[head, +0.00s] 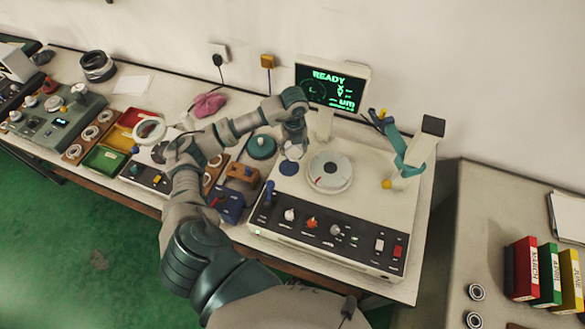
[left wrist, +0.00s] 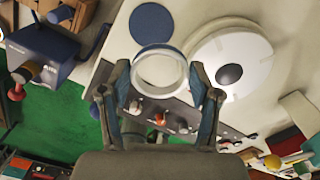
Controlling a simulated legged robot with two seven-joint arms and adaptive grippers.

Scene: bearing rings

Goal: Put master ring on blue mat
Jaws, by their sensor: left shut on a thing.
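My left gripper (head: 294,138) points down over the white measuring machine, and it shows in the left wrist view (left wrist: 160,88). It is shut on the master ring (left wrist: 160,70), a pale metal ring between its two fingertips; the ring shows small in the head view (head: 293,152). The blue mat (head: 289,168), a flat dark blue disc, lies on the machine's top and shows bare in the left wrist view (left wrist: 152,23). The ring is above the machine, beside the mat in the picture; its exact height I cannot tell. My right gripper is not in view.
The round white turntable (head: 329,172) stands right of the mat. A teal probe arm (head: 398,146) and the READY screen (head: 332,84) stand behind and right. A blue box (head: 227,203) and a teal round knob-topped thing (head: 261,147) are to the left. Knobs line the front panel (head: 325,232).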

